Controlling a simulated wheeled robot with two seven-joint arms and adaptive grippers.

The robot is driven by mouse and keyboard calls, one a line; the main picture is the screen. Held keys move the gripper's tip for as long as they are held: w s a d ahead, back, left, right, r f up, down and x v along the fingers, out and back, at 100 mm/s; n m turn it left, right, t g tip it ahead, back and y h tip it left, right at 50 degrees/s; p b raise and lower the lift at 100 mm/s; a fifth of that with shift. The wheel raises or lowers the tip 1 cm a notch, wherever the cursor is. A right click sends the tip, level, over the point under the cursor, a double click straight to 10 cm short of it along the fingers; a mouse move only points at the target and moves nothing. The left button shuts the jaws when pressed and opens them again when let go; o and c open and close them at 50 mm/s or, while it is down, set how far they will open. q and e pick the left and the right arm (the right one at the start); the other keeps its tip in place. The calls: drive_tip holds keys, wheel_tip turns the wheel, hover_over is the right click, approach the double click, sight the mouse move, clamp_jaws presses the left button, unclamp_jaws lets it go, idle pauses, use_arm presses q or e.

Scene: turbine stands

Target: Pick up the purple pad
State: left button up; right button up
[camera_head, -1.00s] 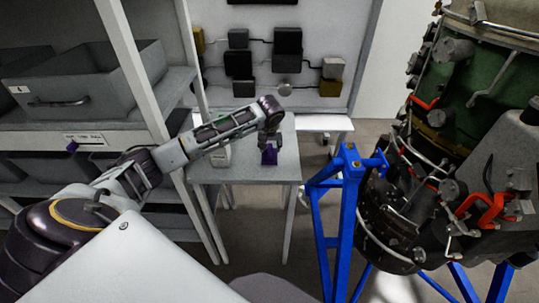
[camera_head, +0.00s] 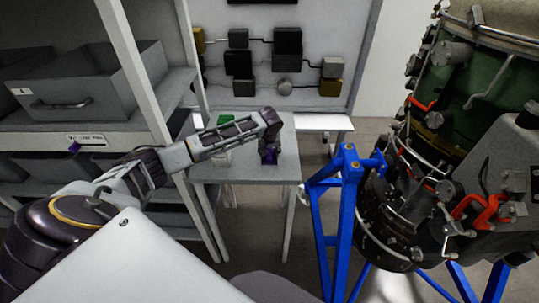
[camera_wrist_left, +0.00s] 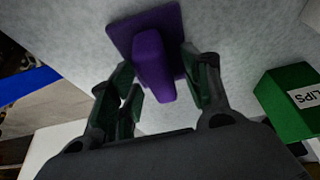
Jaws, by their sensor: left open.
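The purple pad (camera_wrist_left: 150,52) lies on the grey table, with a square base and a raised block-shaped grip in the middle. In the head view only a small part of the pad (camera_head: 269,157) shows below my left gripper (camera_head: 270,150). In the left wrist view my left gripper (camera_wrist_left: 158,92) is open, with one finger on each side of the pad's raised grip. I see a gap between the fingers and the grip, so it is not clasped. My right gripper is not in view.
A green box with "LIPS" lettering (camera_wrist_left: 292,98) stands on the table (camera_head: 284,168) near the pad. Grey shelves with bins (camera_head: 60,105) are at the left. A blue stand (camera_head: 346,215) carries a large turbine (camera_head: 400,225) at the right.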

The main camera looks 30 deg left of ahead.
sight(269, 149)
use_arm(q)
drive_tip(key=shift+c, duration=0.2)
clamp_jaws()
idle(0.3)
drive_tip(key=shift+r+b, duration=1)
drive_tip(key=shift+r, duration=4)
drive_tip(key=shift+m, duration=0.4)
